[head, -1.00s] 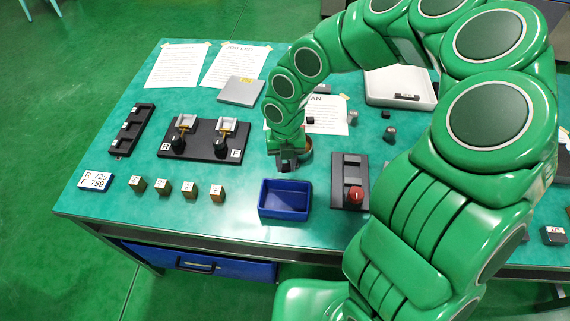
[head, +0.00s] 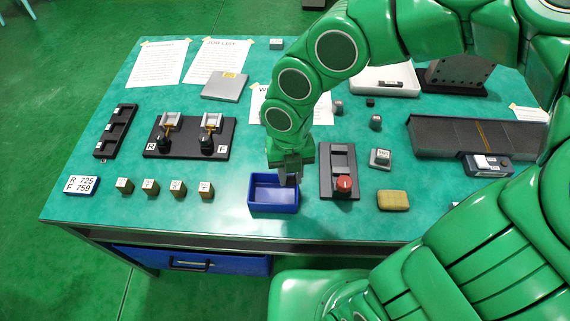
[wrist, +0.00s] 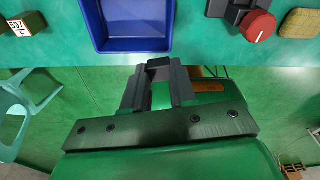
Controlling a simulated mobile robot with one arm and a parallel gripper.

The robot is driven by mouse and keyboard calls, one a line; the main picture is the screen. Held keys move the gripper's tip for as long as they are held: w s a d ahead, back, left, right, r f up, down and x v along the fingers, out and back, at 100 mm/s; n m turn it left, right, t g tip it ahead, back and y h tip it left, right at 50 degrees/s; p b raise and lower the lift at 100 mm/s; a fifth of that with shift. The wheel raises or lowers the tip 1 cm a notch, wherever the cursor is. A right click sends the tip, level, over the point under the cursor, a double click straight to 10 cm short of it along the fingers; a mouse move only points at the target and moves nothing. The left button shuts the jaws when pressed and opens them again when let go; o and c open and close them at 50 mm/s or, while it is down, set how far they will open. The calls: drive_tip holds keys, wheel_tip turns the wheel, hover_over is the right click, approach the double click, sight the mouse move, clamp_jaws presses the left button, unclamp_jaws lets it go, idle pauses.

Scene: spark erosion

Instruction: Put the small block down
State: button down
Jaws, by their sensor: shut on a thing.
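My gripper (head: 287,176) is over the back right part of the blue open tray (head: 273,208) in the head view. In the wrist view my gripper (wrist: 157,84) points toward the tray (wrist: 135,45), which shows at the top. It is shut on a small dark grey block (wrist: 158,64), only partly visible between the fingertips and hard to tell apart from them. The visible part of the tray's inside looks empty.
Right of the tray is a dark panel with a red knob (head: 344,185), then a yellowish block (head: 393,200). Several small numbered cubes (head: 150,187) stand in a row to the left. A black fixture (head: 189,138) sits behind them. Bare green tabletop lies in front of the tray.

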drive_tip(key=shift+s+d+r, duration=0.2)
drive_tip(key=shift+s, duration=0.25)
drive_tip(key=shift+w+d, duration=0.1)
drive_tip(key=w+d+m, duration=0.1)
drive_tip(key=w+m, duration=0.6)
drive_tip(key=w, duration=0.2)
drive_tip(key=m+t+y, duration=0.1)
drive_tip(key=m+y, duration=0.1)
drive_tip(key=m, duration=1.1)
hover_over(226, 87)
drive_tip(key=s+d, duration=0.2)
drive_tip(key=f, duration=0.6)
drive_tip(key=shift+w+a, duration=0.1)
drive_tip(key=shift+a, duration=0.15)
drive_tip(key=shift+w+a+f, duration=0.3)
drive_tip(key=shift+w+f, duration=0.2)
drive_tip(key=shift+w, duration=0.05)
drive_tip(key=shift+w+a+f, duration=0.1)
drive_tip(key=shift+w+f, duration=0.1)
drive_tip(key=shift+f, duration=0.3)
wheel_tip(226, 87, down, 2)
drive_tip(key=shift+a, duration=0.1)
drive_tip(key=shift+w+f, duration=0.1)
drive_tip(key=shift+f, duration=0.45)
